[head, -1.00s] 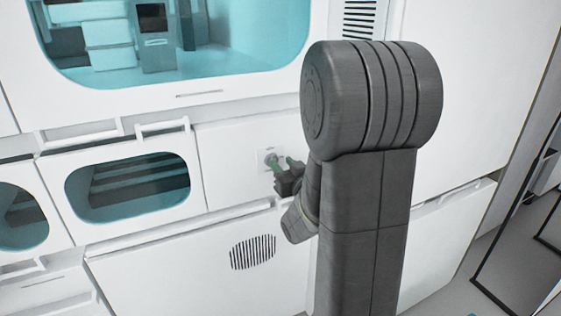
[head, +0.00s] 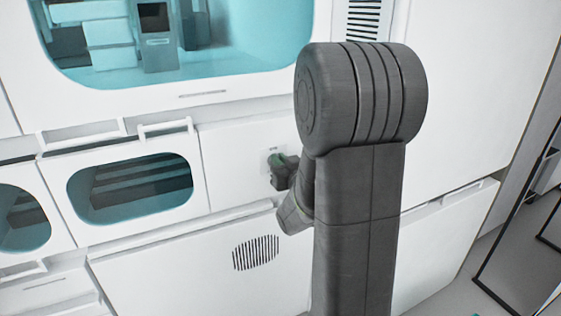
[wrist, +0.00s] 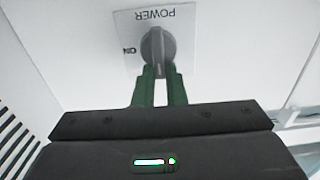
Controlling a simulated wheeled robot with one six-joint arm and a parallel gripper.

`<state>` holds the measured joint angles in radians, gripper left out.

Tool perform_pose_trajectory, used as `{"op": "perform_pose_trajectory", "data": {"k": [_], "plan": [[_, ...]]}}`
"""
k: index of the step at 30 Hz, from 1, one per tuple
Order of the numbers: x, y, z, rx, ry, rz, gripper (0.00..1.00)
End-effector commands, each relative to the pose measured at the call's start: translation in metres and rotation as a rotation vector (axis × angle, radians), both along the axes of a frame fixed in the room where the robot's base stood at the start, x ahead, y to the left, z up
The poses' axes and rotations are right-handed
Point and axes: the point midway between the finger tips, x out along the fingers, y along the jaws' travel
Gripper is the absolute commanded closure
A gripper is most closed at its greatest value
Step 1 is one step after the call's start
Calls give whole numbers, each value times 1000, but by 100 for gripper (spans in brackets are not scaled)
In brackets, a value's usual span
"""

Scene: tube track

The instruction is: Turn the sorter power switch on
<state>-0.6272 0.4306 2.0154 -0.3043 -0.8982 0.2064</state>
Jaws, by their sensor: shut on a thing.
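The power switch (wrist: 157,45) is a grey rotary knob on a pale plate marked POWER, with ON printed beside it; the lettering appears upside down in the wrist view. My gripper (wrist: 158,75) has green fingers, one on each side of the knob's grip, and is shut on it. In the head view my gripper (head: 283,160) is at the white panel below the large window, and it covers most of the switch. The knob's grip points toward my gripper in the wrist view, not at the ON mark.
The white machine front (head: 240,140) surrounds the switch. A small tinted window (head: 130,188) with a handle (head: 165,128) above it lies to the left. A vent grille (head: 255,253) is below. A dark-framed panel (head: 520,240) stands at the far right.

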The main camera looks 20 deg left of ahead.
Motion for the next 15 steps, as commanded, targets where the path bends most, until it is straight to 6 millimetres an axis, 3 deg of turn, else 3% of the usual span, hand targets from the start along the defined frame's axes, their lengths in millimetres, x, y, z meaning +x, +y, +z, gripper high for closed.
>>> {"op": "perform_pose_trajectory", "data": {"k": [15], "plan": [[5,-4,-3,210,244,0,100]]}}
